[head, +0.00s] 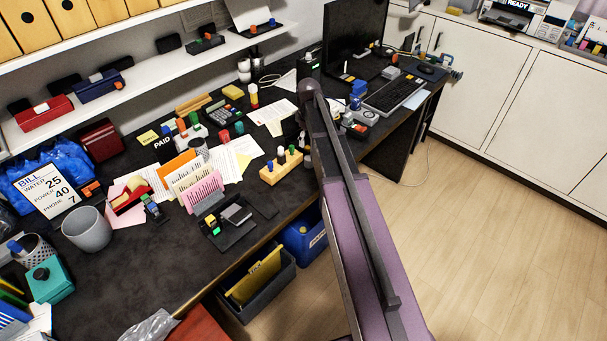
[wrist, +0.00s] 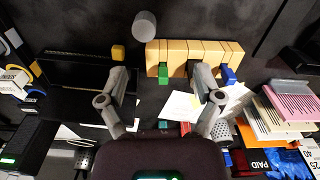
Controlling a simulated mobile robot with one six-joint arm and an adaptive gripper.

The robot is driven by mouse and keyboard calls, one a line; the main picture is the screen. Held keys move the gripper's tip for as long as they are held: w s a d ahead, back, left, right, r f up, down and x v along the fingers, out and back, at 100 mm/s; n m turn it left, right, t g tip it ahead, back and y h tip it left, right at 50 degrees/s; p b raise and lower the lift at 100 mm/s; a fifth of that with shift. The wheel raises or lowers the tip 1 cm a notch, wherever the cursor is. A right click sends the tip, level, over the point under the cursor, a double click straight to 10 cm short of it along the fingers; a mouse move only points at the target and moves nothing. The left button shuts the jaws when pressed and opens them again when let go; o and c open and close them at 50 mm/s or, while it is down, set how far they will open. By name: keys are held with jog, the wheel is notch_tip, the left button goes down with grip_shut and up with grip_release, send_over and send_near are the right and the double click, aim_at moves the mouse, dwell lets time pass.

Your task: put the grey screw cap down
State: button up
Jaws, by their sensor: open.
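A grey cylinder that looks like the grey screw cap (wrist: 144,25) is at the top of the wrist view, over the dark desk and beside one end of the wooden block rack (wrist: 208,50). I cannot tell whether it touches the desk. My gripper (wrist: 160,78) is open, with its two fingers wide apart and nothing held between them. The cap is beyond the fingertips, apart from them. In the head view my arm hides most of the gripper, and I cannot make out the cap there.
The wooden rack (head: 281,168) holds coloured pegs near the desk's front edge. A pink letter holder (head: 203,191) and papers stand to its left. A keyboard (head: 395,94) lies to the right. Bare desk (head: 150,262) shows at the front left.

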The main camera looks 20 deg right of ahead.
jog(key=s+a+m, duration=0.3)
jog(key=s+a, duration=0.2)
jog(key=s, duration=0.6)
jog(key=s+a+m, duration=0.4)
jog(key=s, duration=0.8)
jog(key=shift+s+a, duration=0.3)
jog(key=shift+a, duration=0.05)
notch_tip(320, 180, up, 2)
jog(key=shift+r+p, duration=0.15)
jog(key=shift+p, duration=1)
